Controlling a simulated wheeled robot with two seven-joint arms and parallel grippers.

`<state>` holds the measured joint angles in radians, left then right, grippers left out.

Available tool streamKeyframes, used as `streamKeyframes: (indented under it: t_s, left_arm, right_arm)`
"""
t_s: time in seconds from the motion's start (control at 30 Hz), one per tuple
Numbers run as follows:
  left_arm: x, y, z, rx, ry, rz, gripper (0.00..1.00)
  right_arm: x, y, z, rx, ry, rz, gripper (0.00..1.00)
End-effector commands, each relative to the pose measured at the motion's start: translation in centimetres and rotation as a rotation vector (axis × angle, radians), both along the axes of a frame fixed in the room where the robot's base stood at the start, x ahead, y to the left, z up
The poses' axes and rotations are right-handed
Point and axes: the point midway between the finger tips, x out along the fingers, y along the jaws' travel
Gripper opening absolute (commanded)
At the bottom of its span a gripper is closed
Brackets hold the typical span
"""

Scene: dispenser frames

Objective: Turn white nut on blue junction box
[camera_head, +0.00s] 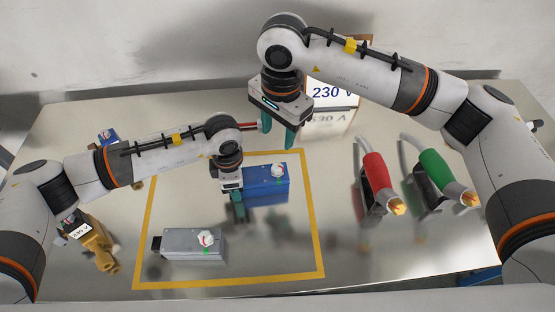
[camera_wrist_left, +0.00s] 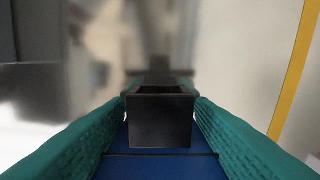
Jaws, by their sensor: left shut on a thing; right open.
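The blue junction box (camera_head: 266,188) stands inside the yellow taped square, with the white nut (camera_head: 278,170) on its top near the right end. My left gripper (camera_head: 238,208) is shut at the box's left end. In the left wrist view its teal fingers (camera_wrist_left: 160,120) lie on both sides of a black square socket (camera_wrist_left: 160,122) and the blue body (camera_wrist_left: 160,165). My right gripper (camera_head: 278,132) is open and empty, pointing down above and behind the box, apart from the nut.
A grey junction box (camera_head: 193,245) with its own white nut stands front left in the square. Red (camera_head: 375,171) and green (camera_head: 440,169) connectors stand at right, a yellow-brown one (camera_head: 97,243) at left. A 230 V sign (camera_head: 330,95) stands behind. The square's front right is clear.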

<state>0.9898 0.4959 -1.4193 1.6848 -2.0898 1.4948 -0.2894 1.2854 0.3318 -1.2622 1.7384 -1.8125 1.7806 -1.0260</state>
Motion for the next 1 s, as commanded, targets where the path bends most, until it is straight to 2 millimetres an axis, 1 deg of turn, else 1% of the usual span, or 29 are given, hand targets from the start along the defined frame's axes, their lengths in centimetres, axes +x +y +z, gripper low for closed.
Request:
streamKeyframes:
  t_s: [0.1, 0.17, 0.27, 0.37, 0.7, 0.8, 0.9, 1.0]
  left_arm:
    - [0.0, 0.0, 0.0, -0.001, -0.001, 0.000, 0.21]
    - [0.0, 0.0, 0.0, -0.001, -0.001, 0.000, 0.21]
    - [0.0, 0.0, 0.0, -0.001, -0.001, 0.000, 0.21]
    - [0.0, 0.0, 0.0, -0.001, -0.001, 0.000, 0.21]
    - [0.0, 0.0, 0.0, -0.001, -0.001, 0.000, 0.21]
    - [0.0, 0.0, 0.0, -0.001, -0.001, 0.000, 0.21]
    - [0.0, 0.0, 0.0, -0.001, -0.001, 0.000, 0.21]
    - [0.0, 0.0, 0.0, -0.001, -0.001, 0.000, 0.21]
  right_arm:
    - [0.3, 0.1, 0.4, -0.026, 0.004, 0.102, 0.46]
    - [0.4, 0.1, 0.4, -0.033, 0.008, 0.132, 0.46]
    - [0.4, 0.1, 0.0, -0.038, 0.012, 0.155, 0.46]
    - [0.3, 0.0, -1.2, -0.039, 0.015, 0.158, 0.46]
    - [0.3, 0.0, -7.9, -0.038, 0.013, 0.156, 0.46]
    - [0.3, 0.1, -9.5, -0.037, 0.013, 0.156, 0.46]
    - [0.3, 0.1, -10.6, -0.038, 0.012, 0.155, 0.46]
    - [0.4, 0.1, -11.2, -0.037, 0.010, 0.156, 0.46]
